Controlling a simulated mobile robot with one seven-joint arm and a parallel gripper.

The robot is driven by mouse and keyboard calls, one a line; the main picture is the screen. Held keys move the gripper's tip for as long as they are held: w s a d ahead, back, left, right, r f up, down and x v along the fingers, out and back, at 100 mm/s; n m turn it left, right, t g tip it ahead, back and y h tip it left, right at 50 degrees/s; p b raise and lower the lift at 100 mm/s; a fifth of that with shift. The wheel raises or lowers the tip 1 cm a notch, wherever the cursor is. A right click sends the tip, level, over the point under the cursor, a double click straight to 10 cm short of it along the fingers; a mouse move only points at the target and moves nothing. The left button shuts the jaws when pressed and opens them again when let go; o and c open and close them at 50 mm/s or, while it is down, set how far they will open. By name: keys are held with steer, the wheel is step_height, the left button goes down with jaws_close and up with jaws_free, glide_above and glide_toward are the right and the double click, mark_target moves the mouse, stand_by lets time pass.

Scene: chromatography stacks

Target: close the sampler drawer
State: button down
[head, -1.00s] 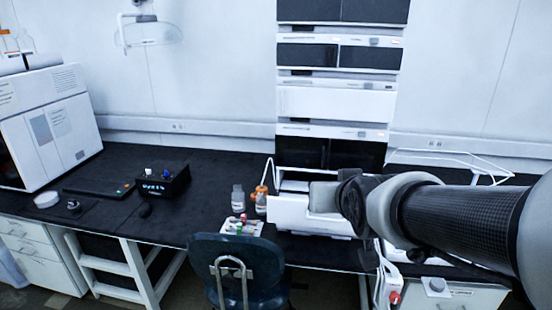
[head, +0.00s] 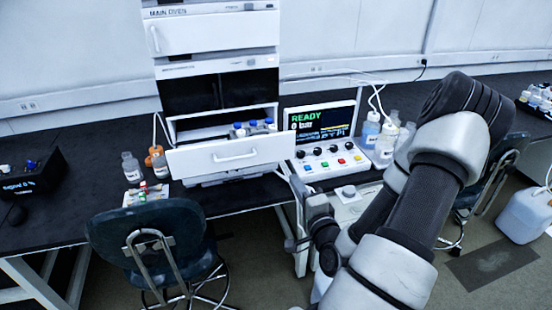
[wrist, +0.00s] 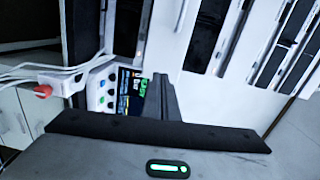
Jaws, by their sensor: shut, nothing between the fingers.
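The sampler drawer (head: 190,162) has a white front with a bar handle. It stands pulled out from the stack in the head view, with blue-capped vials (head: 252,126) inside behind its front. My gripper (head: 292,243) is low and to the right of the drawer front in the head view, apart from it. Its fingers are small there and partly masked by the wrist. In the wrist view my gripper (wrist: 163,88) shows dark fingers together, with nothing between them. White panels fill the view behind them; I cannot tell which one is the drawer.
A control box with a READY screen (head: 320,121) stands right of the drawer. Bottles (head: 385,145) stand beyond it. A chair (head: 150,235) is in front of the bench at left. Two small bottles (head: 131,168) stand left of the drawer.

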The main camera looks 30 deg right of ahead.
steer(key=m+b, duration=0.1)
steer(key=b, duration=0.6)
glide_toward(280, 150)
steer(key=shift+h, duration=0.4)
steer(key=x, duration=0.6)
steer(key=shift+w+a+f, duration=0.1)
steer(key=shift+w+f, duration=0.05)
steer(key=shift+w, duration=0.1)
